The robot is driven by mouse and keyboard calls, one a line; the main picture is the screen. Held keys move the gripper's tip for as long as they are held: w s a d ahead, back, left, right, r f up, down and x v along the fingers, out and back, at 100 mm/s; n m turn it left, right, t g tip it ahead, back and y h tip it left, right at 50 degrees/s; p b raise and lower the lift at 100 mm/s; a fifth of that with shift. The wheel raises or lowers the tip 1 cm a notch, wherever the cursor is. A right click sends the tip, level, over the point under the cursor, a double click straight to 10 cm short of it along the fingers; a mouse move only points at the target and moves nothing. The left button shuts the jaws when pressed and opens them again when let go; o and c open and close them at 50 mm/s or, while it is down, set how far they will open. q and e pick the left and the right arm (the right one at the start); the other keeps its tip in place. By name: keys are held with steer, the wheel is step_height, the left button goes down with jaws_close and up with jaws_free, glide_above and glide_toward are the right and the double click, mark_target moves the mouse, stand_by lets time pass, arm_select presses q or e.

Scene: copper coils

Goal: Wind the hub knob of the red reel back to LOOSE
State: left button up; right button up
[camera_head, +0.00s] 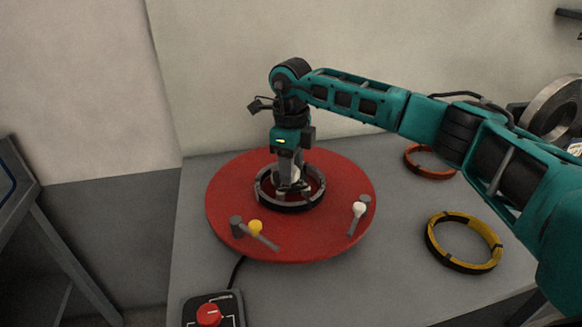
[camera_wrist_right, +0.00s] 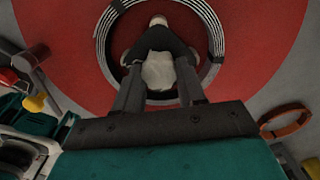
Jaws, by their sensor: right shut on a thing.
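The red reel (camera_head: 235,190) is a broad red disc lying flat on the grey table. A dark coil ring (camera_head: 268,203) lies around its hub. My right gripper (camera_head: 291,190) points down at the hub from above, inside the ring. In the right wrist view its two fingers (camera_wrist_right: 160,70) are shut on the pale hub knob (camera_wrist_right: 158,72), one on each side. The fingers and wrist hide much of the knob in the head view. No LOOSE marking is readable. My left gripper is not in view.
On the reel stand a yellow-knobbed lever (camera_head: 255,227) and a white-knobbed lever (camera_head: 358,209).

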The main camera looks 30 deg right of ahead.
steer(key=n, duration=0.4)
steer(key=shift+w+n+b, duration=0.1)
steer(key=shift+n+b, duration=0.2)
steer(key=n, duration=0.4)
steer(key=shift+n, duration=0.4)
steer(key=o, duration=1.1)
steer(key=shift+c, duration=0.2)
step_height(320, 180, up, 13)
steer(key=shift+b, duration=0.35)
steer(key=shift+f, duration=0.1)
